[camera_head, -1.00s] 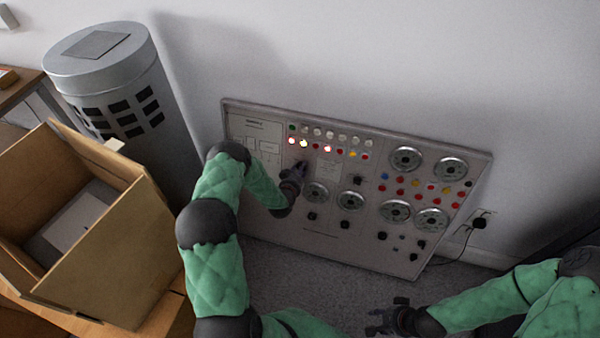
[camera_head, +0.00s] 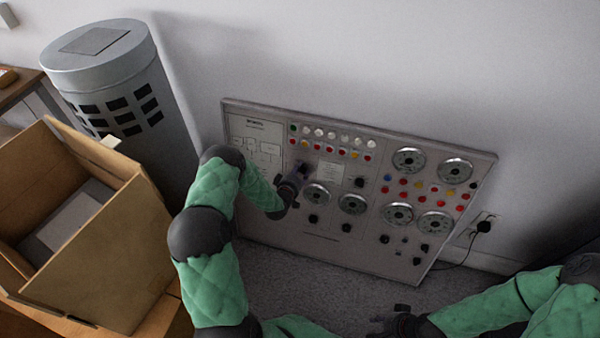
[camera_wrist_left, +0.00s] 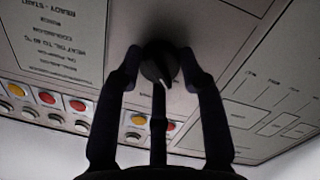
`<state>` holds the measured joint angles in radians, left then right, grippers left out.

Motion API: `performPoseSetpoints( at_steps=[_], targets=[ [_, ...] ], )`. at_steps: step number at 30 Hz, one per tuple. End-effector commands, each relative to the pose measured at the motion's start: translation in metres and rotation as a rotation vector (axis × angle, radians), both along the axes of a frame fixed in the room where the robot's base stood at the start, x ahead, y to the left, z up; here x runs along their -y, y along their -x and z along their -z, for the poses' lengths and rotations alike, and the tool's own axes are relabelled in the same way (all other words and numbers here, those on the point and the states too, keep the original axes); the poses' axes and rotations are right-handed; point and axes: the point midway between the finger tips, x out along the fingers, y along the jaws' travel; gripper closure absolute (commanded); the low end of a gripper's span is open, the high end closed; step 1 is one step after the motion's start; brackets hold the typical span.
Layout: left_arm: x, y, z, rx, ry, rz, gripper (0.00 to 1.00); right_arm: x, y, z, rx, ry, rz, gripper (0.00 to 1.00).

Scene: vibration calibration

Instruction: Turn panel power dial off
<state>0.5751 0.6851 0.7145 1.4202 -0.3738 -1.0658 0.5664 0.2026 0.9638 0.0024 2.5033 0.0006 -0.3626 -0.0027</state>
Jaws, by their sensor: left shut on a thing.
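The control panel (camera_head: 330,240) leans upright against the wall, with rows of coloured lamps and several round dials. The lamps along its upper left row (camera_head: 330,147) look unlit. My left gripper (camera_head: 297,177) is at the panel's left half, below those lamps. In the left wrist view, my left gripper (camera_wrist_left: 160,75) has its fingers around a black power dial (camera_wrist_left: 158,66) with a pale pointer mark, shut on it. In the head view the hand hides this dial. My right gripper (camera_head: 392,325) is low at the right, away from the panel; its fingers are too dark to read.
An open cardboard box (camera_head: 110,245) stands at the left on a wooden table. A grey cylinder (camera_head: 115,85) with dark slots is behind it. A plug and cable (camera_head: 483,226) are at the wall right of the panel. Carpet is clear below the panel.

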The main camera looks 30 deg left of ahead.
Motion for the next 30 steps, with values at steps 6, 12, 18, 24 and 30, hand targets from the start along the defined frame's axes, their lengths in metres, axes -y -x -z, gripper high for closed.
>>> performPoseSetpoints(
  at_steps=[6,12,18,24,30],
  targets=[
    [0.008,0.0058,0.011,-0.02,0.031,0.005,0.93,0.0,-0.0001,0.0012,0.0,0.0,0.0,0.6],
    [0.0094,0.0059,0.0113,-0.02,0.032,0.007,0.93,0.0001,-0.0001,0.0011,0.0,0.0,0.0,0.6],
    [0.0101,0.0058,0.0114,-0.021,0.031,0.01,0.37,0.0,0.0,0.0011,0.0,0.0,0.0,0.6],
    [0.0071,0.0037,0.0076,-0.014,0.026,0.006,0.37,0.0,0.0,0.0009,0.0,0.0,0.0,0.6],
    [0.005,0.0023,0.0046,-0.007,0.022,0.004,0.37,0.0001,-0.0001,0.0008,0.0,0.0,0.0,0.6]
  ],
)
